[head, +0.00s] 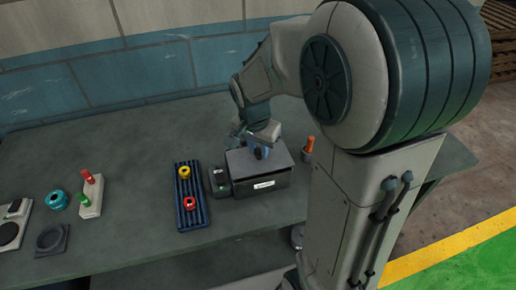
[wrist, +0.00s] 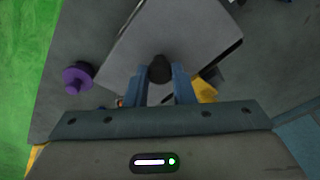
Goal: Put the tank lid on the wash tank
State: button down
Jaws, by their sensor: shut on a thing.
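The wash tank (head: 262,187) is a dark box with a white label on its front, standing on the bench in the head view. The tank lid (head: 244,160) is a grey plate at the top of the tank. In the wrist view the lid (wrist: 172,38) fills the upper middle, with its black knob (wrist: 160,68) between my fingers. My gripper (head: 260,148) is shut on this knob; it also shows in the wrist view (wrist: 160,80). The lid looks roughly lined up with the tank. I cannot tell whether it rests on the rim or hangs just above.
A small dark unit (head: 219,181) sits against the tank's left side. A blue rack (head: 190,206) with yellow and red rings lies further left. An orange-topped peg (head: 309,145) stands right of the tank. A purple knobbed part (wrist: 75,78) shows in the wrist view.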

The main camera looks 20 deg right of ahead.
aim_at(255, 163)
jog(key=shift+f, duration=0.8)
jog(key=shift+f, duration=0.25)
jog(key=c, duration=1.2)
grip_release()
jog(key=shift+r, duration=0.1)
jog(key=shift+c, duration=0.2)
jog(key=shift+r, duration=0.3)
notch_tip(255, 163, up, 10)
jog(key=s+a+r, duration=0.1)
jog(key=s+f+n+t+y, duration=0.1)
jog(key=s+f+n, duration=0.2)
jog(key=s+n, duration=0.6)
jog(key=s+d, duration=0.1)
jog(key=s, duration=0.3)
jog(key=shift+s+t, duration=0.2)
jog(key=shift+t, duration=0.2)
